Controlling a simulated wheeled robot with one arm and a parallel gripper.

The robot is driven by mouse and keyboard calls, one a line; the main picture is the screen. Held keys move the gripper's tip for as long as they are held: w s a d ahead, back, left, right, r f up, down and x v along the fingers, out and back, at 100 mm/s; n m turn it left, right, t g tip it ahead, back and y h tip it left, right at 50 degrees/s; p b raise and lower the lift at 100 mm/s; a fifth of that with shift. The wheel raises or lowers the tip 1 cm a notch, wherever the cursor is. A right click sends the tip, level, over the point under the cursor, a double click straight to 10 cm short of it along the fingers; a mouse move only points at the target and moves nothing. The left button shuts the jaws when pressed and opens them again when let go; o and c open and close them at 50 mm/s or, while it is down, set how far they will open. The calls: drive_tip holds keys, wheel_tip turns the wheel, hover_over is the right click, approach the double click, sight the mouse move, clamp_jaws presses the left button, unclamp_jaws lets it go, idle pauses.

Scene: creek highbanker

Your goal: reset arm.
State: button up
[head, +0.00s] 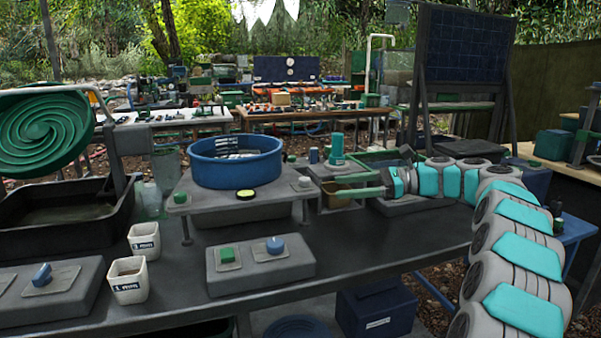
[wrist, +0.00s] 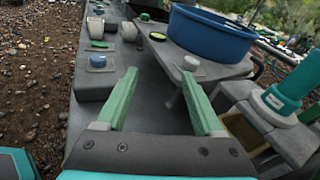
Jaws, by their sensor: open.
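My arm (head: 510,235) reaches in from the right side of the head view and bends left over the grey bench (head: 370,247). My gripper (head: 342,192) points left, to the right of the blue tub. In the wrist view my gripper (wrist: 160,73) shows two green fingers spread wide apart. Nothing is between them, and bare bench top shows below. The fingers look clear of the blue tub (head: 235,165), which stands ahead and to the right in the wrist view (wrist: 208,38).
Switch blocks (head: 262,272) and two white cups (head: 128,290) stand on the bench's front left. A teal cylinder (head: 337,148) stands near my gripper. A black basin (head: 20,240) and green spiral wheel (head: 45,133) are at far left. The bench's front right is clear.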

drive_tip(key=s+a+f+n+h, duration=0.1)
drive_tip(key=s+a, duration=0.2)
drive_tip(key=s, duration=0.1)
drive_tip(key=s+a+f+n+g+h, duration=0.1)
drive_tip(key=s+a, duration=0.2)
drive_tip(key=s, duration=0.1)
drive_tip(key=s+a+f+n+g+h, duration=0.1)
drive_tip(key=s+a+n, duration=0.1)
drive_tip(key=s+a, duration=0.1)
drive_tip(key=shift+s+f+h, duration=0.15)
drive_tip(key=shift+s+h, duration=0.15)
drive_tip(key=shift+s, duration=0.25)
drive_tip(key=s+d+f+n+g+h, duration=0.1)
drive_tip(key=s+f+n+h, duration=0.4)
drive_tip(key=s, duration=0.7)
drive_tip(key=s+d+f+n+g+h, duration=0.1)
drive_tip(key=s+d+f+n+h, duration=0.15)
drive_tip(key=s+f, duration=0.7)
drive_tip(key=s+d+f+n+h, duration=0.2)
drive_tip(key=s+d+n, duration=0.1)
drive_tip(key=s, duration=0.4)
drive_tip(key=s+d+f+n+h, duration=0.2)
drive_tip(key=s+d+n+h, duration=0.1)
drive_tip(key=s+d, duration=0.3)
drive_tip(key=s, duration=0.2)
drive_tip(key=shift+s+d, duration=0.15)
drive_tip(key=shift+s, duration=0.15)
drive_tip(key=shift+c, duration=0.3)
